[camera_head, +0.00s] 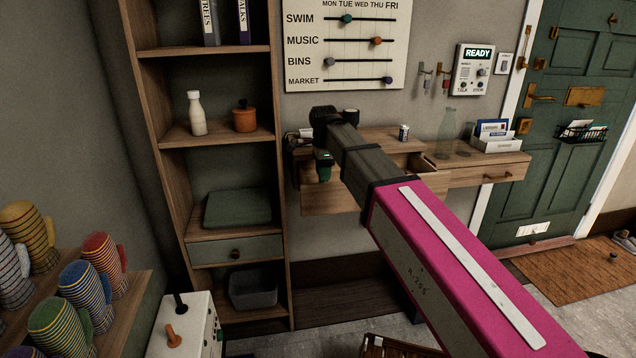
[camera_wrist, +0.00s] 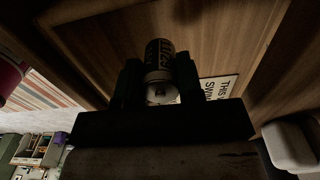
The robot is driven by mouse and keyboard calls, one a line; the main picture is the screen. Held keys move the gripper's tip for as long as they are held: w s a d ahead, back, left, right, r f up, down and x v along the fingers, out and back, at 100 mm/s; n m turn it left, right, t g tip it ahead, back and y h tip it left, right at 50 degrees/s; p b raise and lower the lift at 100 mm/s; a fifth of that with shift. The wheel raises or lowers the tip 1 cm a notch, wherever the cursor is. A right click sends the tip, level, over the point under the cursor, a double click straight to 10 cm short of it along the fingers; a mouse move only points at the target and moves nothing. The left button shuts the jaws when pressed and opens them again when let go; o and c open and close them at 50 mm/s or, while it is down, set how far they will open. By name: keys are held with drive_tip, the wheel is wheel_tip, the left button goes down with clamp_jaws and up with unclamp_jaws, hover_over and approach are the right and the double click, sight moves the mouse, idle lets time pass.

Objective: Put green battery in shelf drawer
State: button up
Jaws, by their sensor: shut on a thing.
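My gripper (camera_wrist: 158,78) is shut on a dark cylinder with pale lettering and a pale metal end, which looks like the battery (camera_wrist: 160,50). Its colour is hard to tell in the wrist view. In the head view a small green piece (camera_head: 324,172) shows below my gripper (camera_head: 322,155), over the left part of the wall console. The tall wooden shelf at the left has a grey-green drawer (camera_head: 235,250) with a round knob, and it looks shut. The wrist view faces a wooden surface with a partly hidden lettered label (camera_wrist: 219,88).
The console's left drawer (camera_head: 330,203) appears pulled out; its right drawer (camera_head: 497,175) looks shut. A small cup-like cylinder (camera_head: 404,132) and a glass bottle (camera_head: 446,133) stand on top.

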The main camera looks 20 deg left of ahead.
drive_tip(key=shift+s+a, duration=0.4)
drive_tip(key=shift+a, duration=0.35)
drive_tip(key=shift+f, duration=1.75)
drive_tip(key=shift+f, duration=0.15)
drive_tip(key=o, duration=1)
drive_tip(key=shift+o, duration=0.2)
wheel_tip(320, 180, up, 12)
